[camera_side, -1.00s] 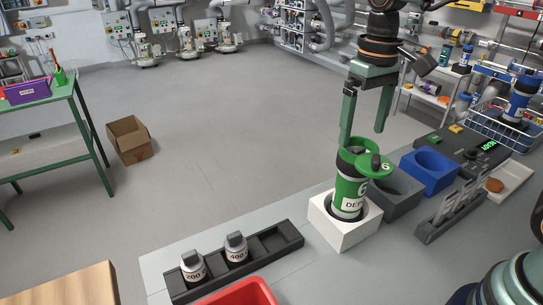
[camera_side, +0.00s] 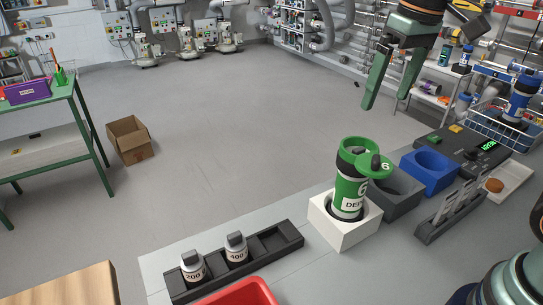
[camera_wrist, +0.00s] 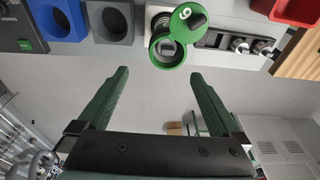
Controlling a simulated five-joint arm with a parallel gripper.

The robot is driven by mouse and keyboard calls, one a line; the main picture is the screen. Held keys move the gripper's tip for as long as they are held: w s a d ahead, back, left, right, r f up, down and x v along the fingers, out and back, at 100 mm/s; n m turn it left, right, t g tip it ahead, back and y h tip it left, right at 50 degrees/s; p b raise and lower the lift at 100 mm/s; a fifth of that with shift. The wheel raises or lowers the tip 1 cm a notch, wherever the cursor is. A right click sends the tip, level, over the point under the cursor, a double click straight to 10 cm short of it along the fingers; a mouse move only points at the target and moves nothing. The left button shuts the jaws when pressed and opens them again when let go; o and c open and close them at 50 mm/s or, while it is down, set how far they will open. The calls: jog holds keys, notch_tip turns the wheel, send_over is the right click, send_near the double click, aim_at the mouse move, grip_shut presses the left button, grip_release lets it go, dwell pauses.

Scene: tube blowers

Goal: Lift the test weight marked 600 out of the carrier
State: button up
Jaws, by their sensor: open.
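The green carrier (camera_side: 350,188) stands upright in a white block (camera_side: 326,222). Its round green lid (camera_side: 375,166), marked 6, is swung aside and leaves the mouth open. The wrist view shows the open mouth of the carrier (camera_wrist: 167,52) beside the lid (camera_wrist: 187,20).
A dark rack (camera_side: 262,246) holds weights marked 200 (camera_side: 193,267) and 400 (camera_side: 236,247); its other slots are empty. A red bin (camera_side: 238,293) stands in front. A grey holder (camera_side: 397,190), a blue holder (camera_side: 430,170) and a card rack (camera_side: 450,215) stand right of the carrier.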

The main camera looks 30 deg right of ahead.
jog(key=s+d+f+t, duration=0.3)
jog(key=s+f, duration=0.1)
jog(key=f, duration=0.2)
jog(key=shift+f, duration=0.2)
jog(key=shift+d+f+t, duration=0.15)
jog(key=shift+f+t, duration=0.1)
jog(key=shift+t, duration=0.05)
jog(key=c, duration=0.4)
jog(key=shift+s+f, duration=0.1)
jog(key=shift+f, duration=0.05)
jog(key=c, duration=0.7)
jog(key=n+g, duration=0.6)
jog(key=n, duration=1.2)
send_near(359, 149)
jog(key=f, duration=0.8)
jog(key=shift+s+f, duration=0.2)
jog(key=shift+f, duration=0.1)
